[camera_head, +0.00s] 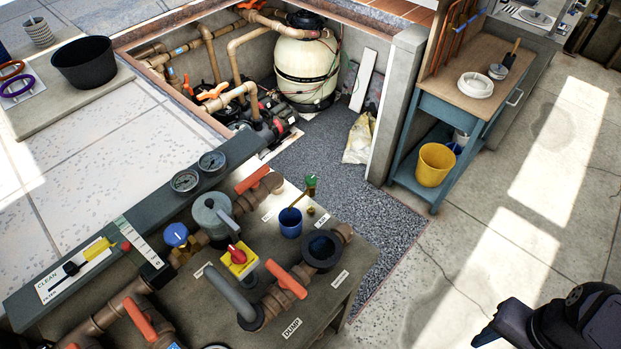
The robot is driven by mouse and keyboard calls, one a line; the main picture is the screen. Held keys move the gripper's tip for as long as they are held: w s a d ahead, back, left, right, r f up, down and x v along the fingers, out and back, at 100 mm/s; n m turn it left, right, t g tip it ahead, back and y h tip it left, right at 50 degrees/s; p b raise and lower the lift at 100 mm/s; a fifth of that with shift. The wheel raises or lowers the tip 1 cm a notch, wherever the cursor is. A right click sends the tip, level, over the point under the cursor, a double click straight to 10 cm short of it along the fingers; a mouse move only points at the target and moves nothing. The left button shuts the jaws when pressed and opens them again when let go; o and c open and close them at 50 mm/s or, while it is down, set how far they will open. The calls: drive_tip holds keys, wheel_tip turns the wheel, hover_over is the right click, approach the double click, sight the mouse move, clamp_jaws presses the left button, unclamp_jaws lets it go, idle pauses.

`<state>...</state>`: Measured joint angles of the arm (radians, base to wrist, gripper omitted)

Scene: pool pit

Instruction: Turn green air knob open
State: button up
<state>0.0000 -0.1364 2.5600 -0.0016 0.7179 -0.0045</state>
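The small green knob (311,181) sits on a short brass-coloured stem near the back right edge of the pipework bench (365,262). A white label reading "AIR" (322,219) lies on the bench in front of it. Whether the knob is open or closed cannot be told at this size. The dark end of my arm, with my gripper (500,325), shows only at the bottom right, cut off by the frame. It is well to the right of the knob and apart from it.
Beside the knob are a blue cup (290,222) with a yellow stick, a red-and-yellow switch (238,259), a dark round-mouthed fitting (322,250) and orange-handled valves (286,279). A blue-grey cart (430,110) with a yellow bucket (436,164) stands behind right. Floor between is clear.

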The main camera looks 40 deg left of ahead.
drive_tip(key=shift+c, duration=0.9)
